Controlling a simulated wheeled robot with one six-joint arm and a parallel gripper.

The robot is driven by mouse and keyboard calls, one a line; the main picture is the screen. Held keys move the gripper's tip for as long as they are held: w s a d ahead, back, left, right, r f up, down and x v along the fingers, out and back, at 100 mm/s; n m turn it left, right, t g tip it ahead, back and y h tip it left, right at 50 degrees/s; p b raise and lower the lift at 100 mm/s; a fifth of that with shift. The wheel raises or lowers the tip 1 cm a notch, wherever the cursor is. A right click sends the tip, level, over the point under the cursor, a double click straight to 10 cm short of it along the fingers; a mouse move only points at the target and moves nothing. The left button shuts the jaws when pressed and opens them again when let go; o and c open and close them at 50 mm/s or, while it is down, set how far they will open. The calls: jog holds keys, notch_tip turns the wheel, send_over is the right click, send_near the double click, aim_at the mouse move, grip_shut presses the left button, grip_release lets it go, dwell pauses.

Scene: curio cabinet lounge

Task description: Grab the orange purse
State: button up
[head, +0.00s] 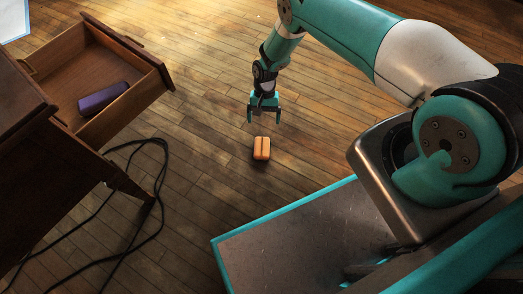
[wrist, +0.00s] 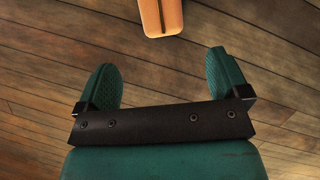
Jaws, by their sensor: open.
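The orange purse (head: 262,148) lies on the wooden floor near the middle of the head view. It is a small rounded block with a dark line along its middle. In the wrist view its near end (wrist: 161,16) shows at the top edge, and the rest is cut off. My gripper (head: 264,119) points down, just beyond the purse in the head view. In the wrist view its two green fingers (wrist: 163,80) are wide apart with only floor between them. The purse is outside the fingers, ahead of them and apart.
A wooden cabinet (head: 20,150) stands at the left with its drawer (head: 150,87) pulled open. A purple case (head: 104,98) lies in the drawer. A black cable (head: 160,190) loops over the floor beside the cabinet. The floor around the purse is clear.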

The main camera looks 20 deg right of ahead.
aim_at(262, 141)
jog(key=b+x, duration=0.2)
jog(key=x, duration=0.3)
jog(key=b+x, duration=0.2)
jog(key=x, duration=0.3)
jog(key=shift+s+a, duration=0.15)
jog(key=shift+a, duration=0.1)
jog(key=c, duration=1)
